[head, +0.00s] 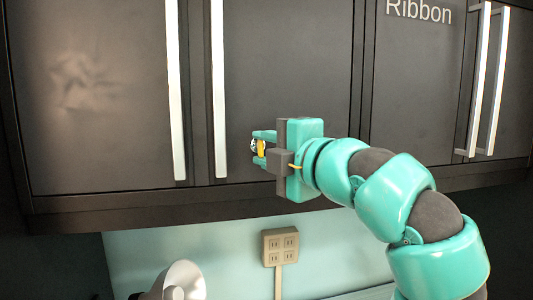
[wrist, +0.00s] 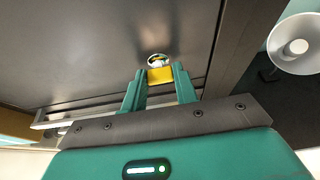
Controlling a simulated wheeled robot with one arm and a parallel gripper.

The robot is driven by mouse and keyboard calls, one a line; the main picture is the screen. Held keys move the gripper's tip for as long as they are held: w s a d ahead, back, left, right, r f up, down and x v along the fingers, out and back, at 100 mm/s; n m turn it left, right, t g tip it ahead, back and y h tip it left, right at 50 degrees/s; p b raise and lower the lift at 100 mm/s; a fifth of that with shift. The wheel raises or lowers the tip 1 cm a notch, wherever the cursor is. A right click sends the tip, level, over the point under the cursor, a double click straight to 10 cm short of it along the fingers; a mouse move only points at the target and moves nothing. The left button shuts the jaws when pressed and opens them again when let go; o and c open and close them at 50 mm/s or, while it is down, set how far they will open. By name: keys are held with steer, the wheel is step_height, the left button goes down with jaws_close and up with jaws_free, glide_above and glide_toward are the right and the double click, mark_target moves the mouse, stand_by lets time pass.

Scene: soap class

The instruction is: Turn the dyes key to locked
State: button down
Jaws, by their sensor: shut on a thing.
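The key has a yellow bow and sits at a round silver lock on the dark cabinet door. In the head view the key (head: 261,148) is between my fingertips, right at the door face. In the wrist view the key (wrist: 160,75) shows as a yellow block in front of the lock (wrist: 158,60). My gripper (head: 264,147) is shut on the key, with one teal finger on each side of it in the wrist view (wrist: 160,77). The lock's marks are too small to read, so the key's turned position cannot be told. No "dyes" label shows.
Dark wall cabinets fill the upper head view, with long pale vertical handles (head: 218,90) left of my gripper. A door at the right reads "Ribbon" (head: 418,11). Below are a wall socket (head: 280,246) and a white lamp-like cone (head: 183,281).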

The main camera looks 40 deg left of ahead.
stand_by(0.4)
steer(key=c, duration=1.1)
jaws_free()
steer(key=b+v, duration=0.6)
steer(key=v, duration=1.1)
steer(key=shift+d, duration=0.15)
